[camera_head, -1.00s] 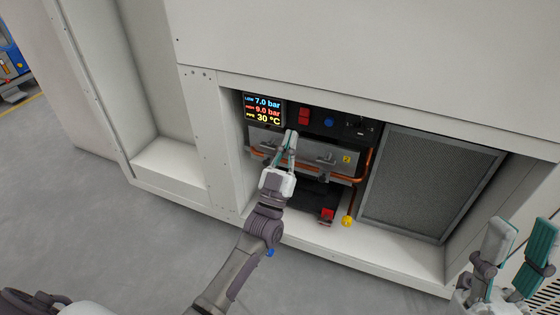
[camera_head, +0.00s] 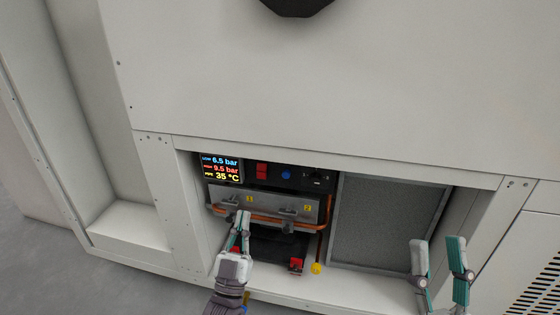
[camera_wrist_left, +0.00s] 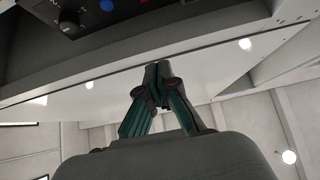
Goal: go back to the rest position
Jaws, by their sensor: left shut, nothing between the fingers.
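My left gripper (camera_head: 243,218) is in front of the open bay of the white cabinet, just below the grey metal plate with copper pipe. Its fingers are shut and hold nothing. In the left wrist view the closed fingertips (camera_wrist_left: 157,70) meet in front of the underside of a panel edge. My right gripper (camera_head: 440,243) is at the lower right in the head view, its two fingers apart, with nothing between them. It is in front of the cabinet's lower right side.
The bay holds a display (camera_head: 221,169) reading 6.5 bar, 9.5 bar and 35 °C, a red switch (camera_head: 262,171), a blue button (camera_head: 286,174), a copper pipe (camera_head: 265,218), a yellow tag (camera_head: 316,268) and a mesh filter (camera_head: 385,225). Grey floor (camera_head: 60,265) is clear at lower left.

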